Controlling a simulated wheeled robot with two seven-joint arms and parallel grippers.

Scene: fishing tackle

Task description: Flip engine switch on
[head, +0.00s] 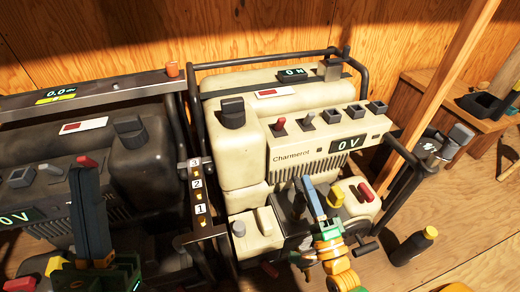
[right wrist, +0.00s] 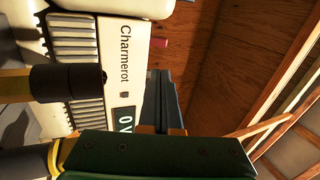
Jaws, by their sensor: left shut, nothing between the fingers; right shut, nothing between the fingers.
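The beige generator marked Charmerot (head: 292,155) stands in the middle of the head view. Its sloped panel has a red switch (head: 279,123) at the left end, a row of grey switches and a display reading 0 V (head: 350,142). Which one is the engine switch cannot be read. The red switch also shows in the right wrist view (right wrist: 160,42). My right gripper (head: 307,182) is shut and empty, below the panel in the head view; its fingers show in the right wrist view (right wrist: 160,75). My left gripper (head: 84,172) is shut and empty, in front of the black generator.
A black generator (head: 150,165) stands at the left, with its own 0 V display. Tubular frames (head: 195,125) surround both machines. A wooden post (head: 440,95) rises at the right. A dark bottle with a yellow cap (head: 410,248) stands on the wooden floor at the right.

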